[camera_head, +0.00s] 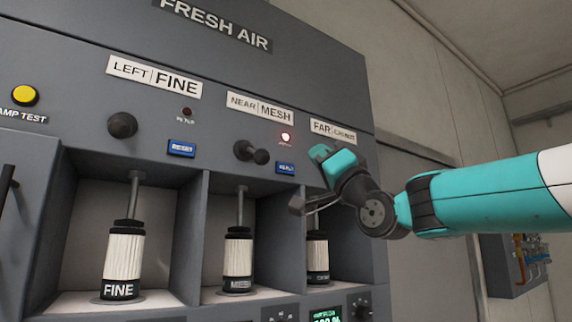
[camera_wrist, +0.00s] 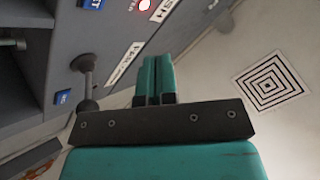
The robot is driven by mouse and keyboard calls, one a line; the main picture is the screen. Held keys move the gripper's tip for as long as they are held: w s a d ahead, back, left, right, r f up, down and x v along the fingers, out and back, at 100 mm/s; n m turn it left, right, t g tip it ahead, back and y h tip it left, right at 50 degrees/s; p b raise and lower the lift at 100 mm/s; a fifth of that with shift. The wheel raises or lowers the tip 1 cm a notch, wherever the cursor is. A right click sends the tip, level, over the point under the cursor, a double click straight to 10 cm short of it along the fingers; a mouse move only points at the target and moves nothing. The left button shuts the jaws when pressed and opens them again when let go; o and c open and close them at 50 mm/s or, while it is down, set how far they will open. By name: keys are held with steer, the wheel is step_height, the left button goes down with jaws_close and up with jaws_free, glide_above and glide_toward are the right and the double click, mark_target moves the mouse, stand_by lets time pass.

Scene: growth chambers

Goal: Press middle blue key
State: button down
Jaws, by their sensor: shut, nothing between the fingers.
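The middle blue key (camera_head: 285,168) is on the grey panel, under the NEAR MESH label (camera_head: 260,108) and below a lit red lamp (camera_head: 286,138). In the wrist view a blue key (camera_wrist: 92,3) is cut off by the top edge, left of the lit lamp (camera_wrist: 145,4). My gripper (camera_head: 320,152) is right of the middle key, just below the FAR label (camera_head: 333,131), and apart from the key. In the wrist view its teal fingers (camera_wrist: 157,75) are together and empty.
A black knob (camera_head: 252,152) sticks out left of the middle key. Another blue key (camera_head: 182,149) is under LEFT FINE; the far blue key (camera_wrist: 63,97) and a protruding knob (camera_wrist: 82,63) are left of my fingers. Filter cartridges (camera_head: 238,262) stand in the bays below.

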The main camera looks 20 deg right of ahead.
mark_target(286, 168)
steer(key=shift+w+a+p, duration=0.35)
steer(key=shift+w+p, duration=0.1)
steer(key=shift+w, duration=0.6)
steer(key=shift+w+a+p, duration=0.4)
steer(key=shift+w+p, duration=0.1)
steer(key=shift+w, duration=0.6)
steer(key=shift+w+a+p, duration=0.35)
steer(key=shift+w+p, duration=0.1)
steer(key=shift+w, duration=0.6)
steer(key=shift+w+a, duration=0.1)
steer(key=shift+w, duration=0.35)
steer(key=shift+w+a, duration=0.15)
steer(key=shift+w, duration=0.15)
steer(key=shift+s, duration=0.1)
steer(key=shift+s+d+f+b, duration=0.2)
steer(key=shift+s+b, duration=0.2)
steer(key=shift+b, duration=0.3)
steer(key=shift+s+r, duration=0.15)
steer(key=shift+s, duration=0.05)
